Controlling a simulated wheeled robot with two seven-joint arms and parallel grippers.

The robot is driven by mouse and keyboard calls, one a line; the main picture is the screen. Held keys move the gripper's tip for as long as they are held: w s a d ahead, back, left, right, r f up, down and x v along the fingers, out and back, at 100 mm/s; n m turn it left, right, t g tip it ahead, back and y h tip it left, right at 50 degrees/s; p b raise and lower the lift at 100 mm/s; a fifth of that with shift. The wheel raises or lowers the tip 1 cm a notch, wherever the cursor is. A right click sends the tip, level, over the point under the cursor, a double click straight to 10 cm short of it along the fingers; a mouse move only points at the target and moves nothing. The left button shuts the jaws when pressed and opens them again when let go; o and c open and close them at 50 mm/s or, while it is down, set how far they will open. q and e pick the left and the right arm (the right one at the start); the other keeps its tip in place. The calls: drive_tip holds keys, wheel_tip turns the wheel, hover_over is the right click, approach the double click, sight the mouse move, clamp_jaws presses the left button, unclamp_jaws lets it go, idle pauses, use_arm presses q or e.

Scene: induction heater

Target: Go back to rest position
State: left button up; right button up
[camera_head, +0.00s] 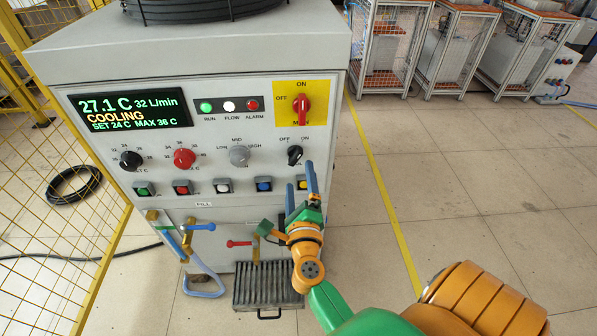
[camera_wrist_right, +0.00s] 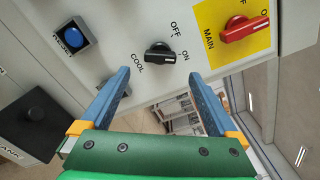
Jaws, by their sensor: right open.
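My right gripper (camera_head: 301,183) is in front of the lower right of the grey machine's control panel (camera_head: 215,110). In the right wrist view its two blue fingers (camera_wrist_right: 160,95) are spread apart with nothing between them. The black COOL knob (camera_head: 295,155) is just above the fingertips in the head view. In the right wrist view the COOL knob (camera_wrist_right: 160,57) lies beyond the gap between the fingers, apart from them, its pointer toward ON. The red MAIN switch (camera_head: 301,104) is on a yellow plate above. My left gripper is not in view.
The display (camera_head: 130,105) reads 27.1 C and COOLING. Blue- and red-handled valves (camera_head: 200,227) and a drip grate (camera_head: 262,284) are low on the machine. A yellow mesh fence (camera_head: 50,200) stands left. Open floor (camera_head: 470,180) lies right, with caged units (camera_head: 455,45) behind.

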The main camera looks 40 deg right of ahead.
idle(0.3)
drive_tip(key=s+a+f+n+g+y+p, duration=0.1)
drive_tip(key=s+a+f+n+g+y, duration=0.35)
drive_tip(key=f+n, duration=0.75)
drive_tip(key=s+a+f+n+g+y+p, duration=0.1)
drive_tip(key=s+a+f+n+y, duration=0.6)
drive_tip(key=f+n, duration=0.6)
drive_tip(key=s+d+f+n+g+h, duration=0.1)
drive_tip(key=s+f+n+g, duration=0.3)
drive_tip(key=s, duration=0.7)
drive_tip(key=s+d+f+n+g+h, duration=0.1)
drive_tip(key=s+d+f+n+g, duration=0.2)
drive_tip(key=s+f, duration=0.5)
drive_tip(key=s+n+g, duration=0.1)
drive_tip(key=s+g, duration=0.1)
drive_tip(key=s, duration=0.1)
drive_tip(key=shift+s+f, duration=0.15)
drive_tip(key=shift+f, duration=0.2)
